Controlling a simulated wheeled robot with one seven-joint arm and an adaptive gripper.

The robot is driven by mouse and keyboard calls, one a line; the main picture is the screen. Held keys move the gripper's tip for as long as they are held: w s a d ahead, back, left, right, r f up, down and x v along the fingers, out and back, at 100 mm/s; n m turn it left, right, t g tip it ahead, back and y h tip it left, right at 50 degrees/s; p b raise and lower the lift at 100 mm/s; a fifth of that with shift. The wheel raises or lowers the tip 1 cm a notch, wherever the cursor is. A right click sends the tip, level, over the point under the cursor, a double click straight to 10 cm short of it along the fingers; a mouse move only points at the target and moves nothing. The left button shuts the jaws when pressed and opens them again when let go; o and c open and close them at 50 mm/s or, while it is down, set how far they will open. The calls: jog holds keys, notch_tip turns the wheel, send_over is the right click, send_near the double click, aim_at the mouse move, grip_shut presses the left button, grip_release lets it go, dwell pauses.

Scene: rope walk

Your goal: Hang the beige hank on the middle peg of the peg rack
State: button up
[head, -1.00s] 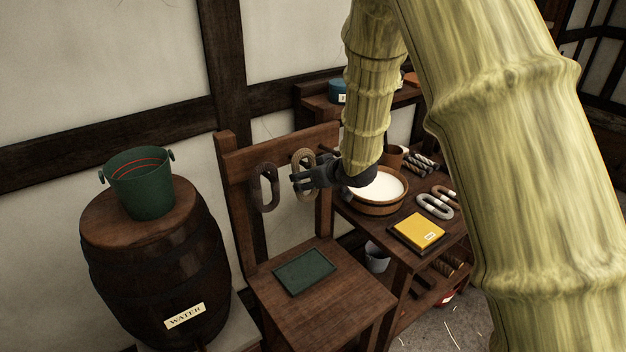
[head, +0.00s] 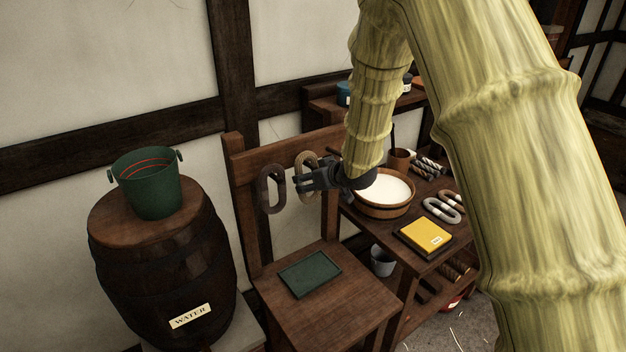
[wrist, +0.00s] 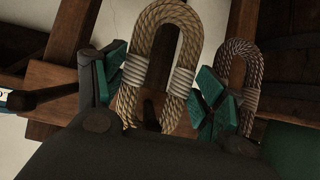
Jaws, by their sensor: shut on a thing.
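The beige hank (head: 309,157) is an upright rope loop with pale bindings, held in front of the peg rack (head: 250,158). My gripper (head: 303,181) is shut on it. In the wrist view my gripper (wrist: 160,92) has a green-padded finger on each side of the beige hank (wrist: 167,14), at the bindings, and the loop's top stands clear above them. In the head view my gripper covers its lower part. I cannot tell whether the loop is around the middle peg, which I cannot make out.
A grey-brown hank (head: 271,188) hangs on the rack, close left of my gripper. Below is a seat-like wooden shelf with a green tray (head: 310,274). A bowl of white stuff (head: 386,190) stands on the right-hand table. A barrel (head: 165,262) with a green bucket (head: 150,186) stands left.

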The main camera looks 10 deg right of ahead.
dwell(0.3)
jog(key=o, duration=1.2)
jog(key=shift+o, duration=0.2)
jog(key=v, duration=1.2)
jog(key=s+f+m+g+h+b, duration=0.15)
jog(key=s+f, duration=0.45)
jog(key=f, duration=0.6)
jog(key=s+f+m+g+b, duration=0.1)
jog(key=s+f+g+b, duration=0.1)
jog(key=s+f, duration=0.65)
jog(key=s+f+m+g+h+b, duration=0.1)
jog(key=s+f+g+b, duration=0.15)
jog(key=f, duration=1.15)
jog(key=s+f+g+b, duration=0.1)
jog(key=s+f, duration=0.5)
jog(key=s, duration=0.3)
jog(key=s+d+f+m+g+h+b, duration=0.1)
jog(key=s+f+g, duration=0.1)
jog(key=s+f, duration=0.4)
jog(key=s+d+f+g+b, duration=0.1)
jog(key=s+f, duration=0.6)
jog(key=s, duration=0.6)
jog(key=shift+s+h, duration=0.2)
jog(key=shift+h, duration=0.15)
